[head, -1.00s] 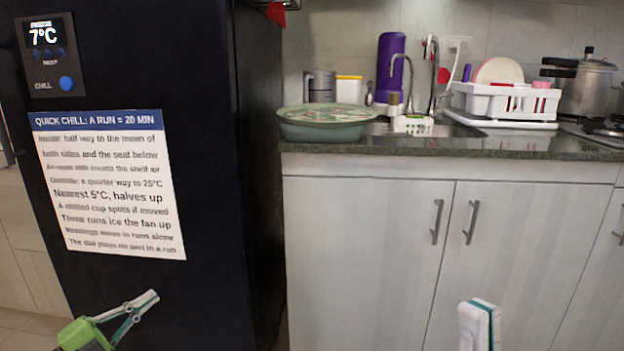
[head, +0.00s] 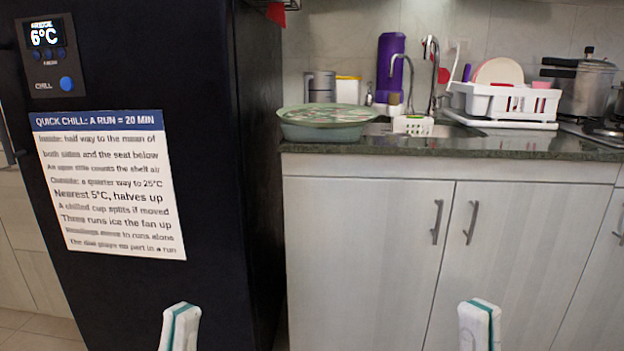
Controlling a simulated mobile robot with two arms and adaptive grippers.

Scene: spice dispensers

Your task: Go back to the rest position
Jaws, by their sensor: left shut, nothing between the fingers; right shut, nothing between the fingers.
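My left gripper (head: 181,326) shows at the bottom of the head view, in front of the dark fridge. Its fingers are together, pointing up, with nothing between them. My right gripper (head: 480,325) shows at the bottom right, in front of the pale cabinet doors. Its fingers are also together and empty. Both grippers are at about the same height and apart from everything around them. The rest of both arms is out of view.
The dark fridge (head: 215,200) fills the left, with a quick-chill notice (head: 107,185), a display (head: 44,34) reading 6°C and a blue button (head: 67,83). The counter (head: 440,147) holds a green covered basin (head: 322,121), a sink and a white dish rack (head: 503,100). Cabinet doors (head: 370,260) stand below.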

